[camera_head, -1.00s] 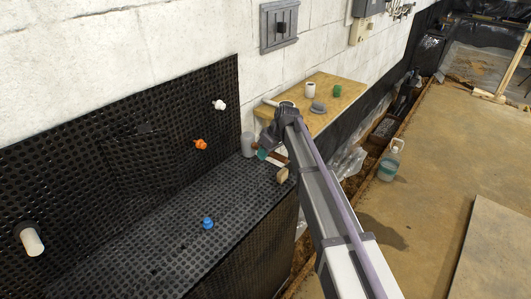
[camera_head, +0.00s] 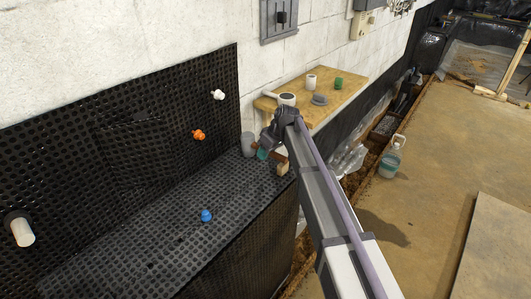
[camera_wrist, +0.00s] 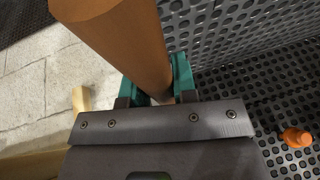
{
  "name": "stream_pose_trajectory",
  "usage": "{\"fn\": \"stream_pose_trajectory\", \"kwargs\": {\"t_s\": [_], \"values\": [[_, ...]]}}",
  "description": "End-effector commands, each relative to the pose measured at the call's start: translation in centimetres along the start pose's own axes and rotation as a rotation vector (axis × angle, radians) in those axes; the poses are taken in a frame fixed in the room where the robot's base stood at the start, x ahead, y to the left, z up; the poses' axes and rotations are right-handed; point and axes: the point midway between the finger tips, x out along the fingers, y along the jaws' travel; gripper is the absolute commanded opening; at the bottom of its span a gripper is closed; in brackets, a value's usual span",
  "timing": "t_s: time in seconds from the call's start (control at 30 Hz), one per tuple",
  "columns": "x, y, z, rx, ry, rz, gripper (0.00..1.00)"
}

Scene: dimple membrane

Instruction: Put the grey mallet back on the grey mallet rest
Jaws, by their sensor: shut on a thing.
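My gripper (camera_wrist: 155,95) has teal fingertips closed around a brown handle (camera_wrist: 125,45) in the wrist view. In the head view, my gripper (camera_head: 262,154) is beyond the end of my arm, at the far end of the black dimpled ledge. A grey cylinder (camera_head: 248,144), which looks like the grey mallet's head, is just left of the teal fingers. Part of the brown handle (camera_head: 278,157) shows on their right. I cannot surely tell the grey mallet rest; a grey disc-like piece (camera_head: 319,100) lies on the wooden bench.
The wooden bench (camera_head: 345,90) also bears a white cup (camera_head: 311,81), a green piece (camera_head: 339,83) and a round white-grey item (camera_head: 287,99). White (camera_head: 217,94), orange (camera_head: 198,134) and blue (camera_head: 206,215) fittings are on the dimpled membrane (camera_head: 130,240). A tan block (camera_head: 283,169) is near the ledge's corner.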

Motion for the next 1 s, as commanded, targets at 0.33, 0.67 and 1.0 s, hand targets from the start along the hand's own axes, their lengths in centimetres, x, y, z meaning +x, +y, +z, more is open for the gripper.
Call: {"fn": "stream_pose_trajectory", "kwargs": {"t_s": [0.33, 0.67, 1.0], "values": [[0.5, 0.1, 0.2, 0.0, 0.0, 0.0, 0.28], [0.4, 0.1, 0.2, 0.0, 0.0, 0.0, 0.56], [-1.2, 0.0, 0.0, 0.0, 0.0, 0.0, 0.56]]}}
